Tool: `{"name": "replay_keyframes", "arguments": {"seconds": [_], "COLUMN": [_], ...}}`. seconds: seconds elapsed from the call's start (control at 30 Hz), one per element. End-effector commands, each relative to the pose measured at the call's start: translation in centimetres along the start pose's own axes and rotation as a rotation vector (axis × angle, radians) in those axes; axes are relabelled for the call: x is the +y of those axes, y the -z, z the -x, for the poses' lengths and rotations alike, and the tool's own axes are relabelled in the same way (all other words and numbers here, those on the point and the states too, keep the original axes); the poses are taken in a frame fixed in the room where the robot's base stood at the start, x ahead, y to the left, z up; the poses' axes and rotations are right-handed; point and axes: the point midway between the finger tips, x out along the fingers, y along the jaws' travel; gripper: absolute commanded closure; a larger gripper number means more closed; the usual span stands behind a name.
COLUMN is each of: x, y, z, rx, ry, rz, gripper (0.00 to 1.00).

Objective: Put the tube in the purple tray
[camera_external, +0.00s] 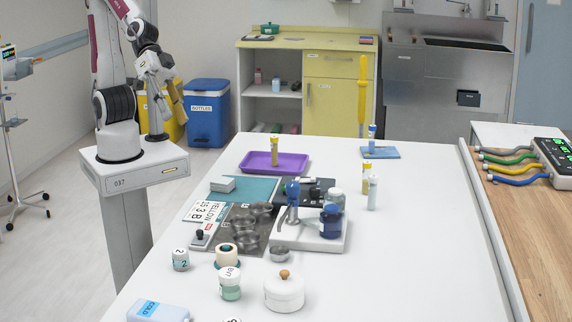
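The purple tray (250,165) lies flat on the far left part of the white table. A tube with a yellow upper part (274,150) stands upright in it. Another yellow-capped tube (366,178) stands upright on the table right of centre, close to a pale tube (373,195). A blue-capped tube (371,136) stands on a small blue tray (382,153) at the back. My gripper (157,100) hangs by my arm's base, left of the table and well away from the tubes and tray. Its fingers are too small and blurred to judge.
Metal bowls (246,232), a white-based device (318,239), jars (230,284) and a lidded white pot (284,292) crowd the middle and front left. The table's right side is clear. Blue (207,115) and yellow bins stand behind my base.

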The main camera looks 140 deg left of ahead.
Motion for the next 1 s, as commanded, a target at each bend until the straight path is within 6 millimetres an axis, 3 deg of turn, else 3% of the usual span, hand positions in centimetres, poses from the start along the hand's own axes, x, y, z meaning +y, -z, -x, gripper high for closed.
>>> {"name": "replay_keyframes", "arguments": {"seconds": [0.27, 0.6, 0.8, 1.0], "x": [0.9, -3.1, -5.7, -6.5], "y": [-5.8, -11.9, -13.7, -14.1], "z": [5.8, 12.4, 14.9, 15.6], "rx": [-0.149, -0.304, -0.355, -0.369], "ry": [-0.033, 0.050, 0.113, 0.135], "rz": [-0.216, -0.451, -0.527, -0.547], "gripper": [0.68, 0.68, 0.68, 0.68]}}
